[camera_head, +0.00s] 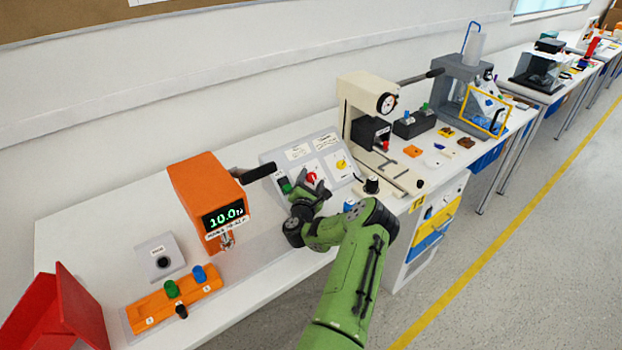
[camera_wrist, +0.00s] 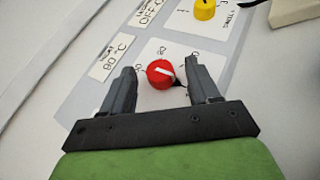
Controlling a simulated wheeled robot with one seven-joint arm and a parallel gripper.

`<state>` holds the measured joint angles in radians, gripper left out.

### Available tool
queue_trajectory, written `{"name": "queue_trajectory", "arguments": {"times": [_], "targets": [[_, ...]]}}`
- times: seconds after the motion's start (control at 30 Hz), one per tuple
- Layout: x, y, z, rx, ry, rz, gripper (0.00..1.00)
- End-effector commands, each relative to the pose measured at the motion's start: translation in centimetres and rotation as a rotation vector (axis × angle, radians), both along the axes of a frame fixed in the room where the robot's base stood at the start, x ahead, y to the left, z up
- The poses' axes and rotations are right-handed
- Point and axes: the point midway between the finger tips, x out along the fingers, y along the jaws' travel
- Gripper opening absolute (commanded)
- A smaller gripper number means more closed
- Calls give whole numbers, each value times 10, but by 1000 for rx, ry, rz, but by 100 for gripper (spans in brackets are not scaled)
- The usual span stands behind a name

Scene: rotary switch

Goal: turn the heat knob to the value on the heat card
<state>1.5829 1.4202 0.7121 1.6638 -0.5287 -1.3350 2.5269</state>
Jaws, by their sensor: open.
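The heat knob (camera_wrist: 160,74) is red with a white pointer line, on a grey control panel (camera_head: 268,158). It also shows in the head view (camera_head: 312,178). In the wrist view its line points to the lower right, and dial numbers around it are partly hidden. My gripper (camera_wrist: 163,80) is open, with one finger on each side of the knob. A gap shows between each finger and the knob, and I cannot tell the height of the fingertips above the panel.
A yellow knob (camera_wrist: 204,9) marked "TIMING" sits beyond the red one, with a second card (camera_wrist: 150,12) beside it. An orange device (camera_head: 203,187) with a green display stands left of the panel. A beige press (camera_head: 357,105) stands behind right.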

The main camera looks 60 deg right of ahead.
Motion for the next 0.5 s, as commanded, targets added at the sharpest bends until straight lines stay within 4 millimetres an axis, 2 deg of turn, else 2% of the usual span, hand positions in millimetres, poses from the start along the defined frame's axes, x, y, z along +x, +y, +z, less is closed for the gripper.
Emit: {"name": "queue_trajectory", "arguments": {"times": [0.2,0.5], "targets": [[0,0,0,0,0,0,60],[0,0,0,0,0,0,15]]}}
